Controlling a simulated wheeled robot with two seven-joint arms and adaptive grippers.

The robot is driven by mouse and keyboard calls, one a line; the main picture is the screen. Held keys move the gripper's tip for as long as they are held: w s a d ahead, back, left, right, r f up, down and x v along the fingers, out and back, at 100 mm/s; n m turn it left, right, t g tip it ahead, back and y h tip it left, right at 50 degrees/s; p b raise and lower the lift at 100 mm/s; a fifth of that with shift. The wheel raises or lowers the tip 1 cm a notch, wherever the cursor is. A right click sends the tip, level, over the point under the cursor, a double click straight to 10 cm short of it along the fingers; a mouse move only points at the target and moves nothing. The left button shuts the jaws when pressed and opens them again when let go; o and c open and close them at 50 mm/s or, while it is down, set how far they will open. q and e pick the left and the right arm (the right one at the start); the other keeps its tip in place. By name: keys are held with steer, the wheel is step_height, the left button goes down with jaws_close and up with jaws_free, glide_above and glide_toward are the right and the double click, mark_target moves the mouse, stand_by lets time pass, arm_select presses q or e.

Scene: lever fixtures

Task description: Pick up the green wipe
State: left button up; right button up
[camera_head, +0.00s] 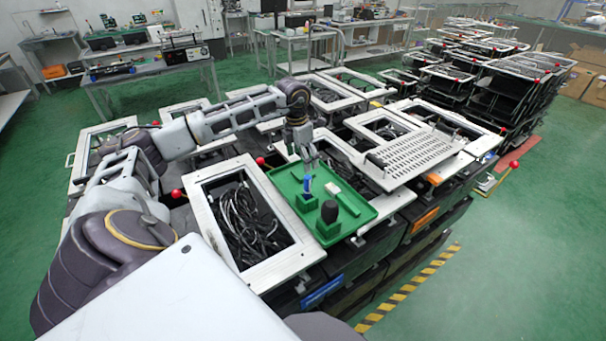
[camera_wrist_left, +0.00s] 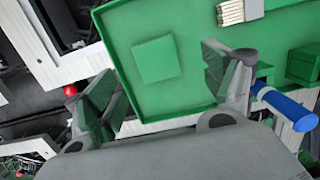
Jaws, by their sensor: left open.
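The green wipe (camera_wrist_left: 155,60) is a flat light-green square lying on the green tray (camera_wrist_left: 185,103) in the left wrist view. In the head view I cannot make it out against the tray (camera_head: 368,212). My left gripper (camera_head: 308,158) is over the far part of the tray, pointing down. In the left wrist view its two fingers are spread and empty, one on either side of the wipe, with the wipe between and beyond them. I cannot tell the exact height above it. My right gripper is not in view.
The tray also holds a blue-handled tool (camera_head: 308,184) in a green block, a black rounded object (camera_head: 329,211) in another block, and a white-bristled brush (camera_head: 333,188). A white-framed bin of black cables (camera_head: 250,220) stands to the left, and a perforated metal plate (camera_head: 415,155) to the right.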

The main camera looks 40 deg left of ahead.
mark_target(303, 172)
arm_select(q)
steer(key=shift+f, duration=0.2)
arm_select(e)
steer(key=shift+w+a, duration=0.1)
arm_select(q)
steer(key=shift+a+f, duration=0.1)
steer(key=shift+f, duration=0.7)
step_height(303, 172, down, 2)
steer(key=shift+w+a+p, duration=0.1)
steer(key=shift+w+p, duration=0.05)
steer(key=shift+p, duration=0.3)
steer(key=shift+w+f, duration=0.1)
steer(key=shift+f, duration=0.65)
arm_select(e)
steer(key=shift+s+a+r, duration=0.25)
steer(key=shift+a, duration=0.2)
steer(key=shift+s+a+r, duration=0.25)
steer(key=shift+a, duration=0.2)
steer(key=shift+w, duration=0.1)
arm_select(q)
steer(key=c, duration=0.7)
steer(key=shift+c, duration=0.4)
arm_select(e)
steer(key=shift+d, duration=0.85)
